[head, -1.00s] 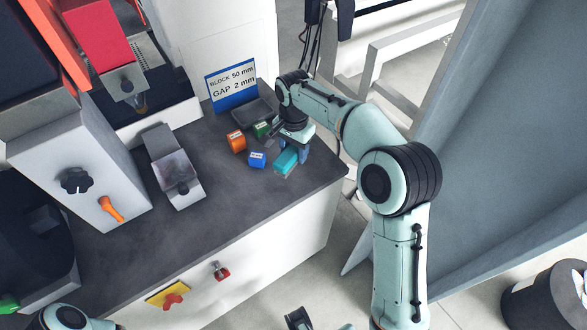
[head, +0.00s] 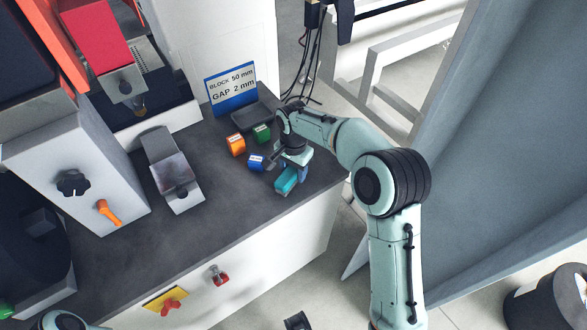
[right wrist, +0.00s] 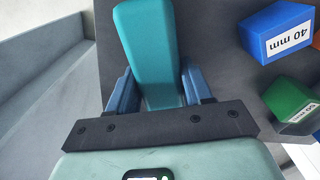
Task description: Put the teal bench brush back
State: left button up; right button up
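The teal bench brush (head: 287,180) is at the front right of the dark bench top, between the fingers of my right gripper (head: 295,170). In the right wrist view the teal brush (right wrist: 150,50) runs away from the palm, with a blue finger against each side of my right gripper (right wrist: 160,90). The gripper is shut on it. Whether the brush touches the bench or hangs just above it, I cannot tell. My left gripper is not in view; only a piece of my left arm shows at the lower left.
Close by stand a blue block (head: 256,162), an orange block (head: 235,144) and a green block (head: 262,133). A dark tray (head: 250,118) lies behind them, before a sign (head: 231,88). A grey metal fixture (head: 172,172) stands left. Bare bench lies between.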

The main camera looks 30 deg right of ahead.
jog(key=o, duration=0.4)
jog(key=shift+c, duration=0.2)
notch_tip(320, 180, up, 12)
jog(key=p, duration=0.2)
jog(key=shift+r, duration=0.15)
jog(key=shift+s, duration=0.1)
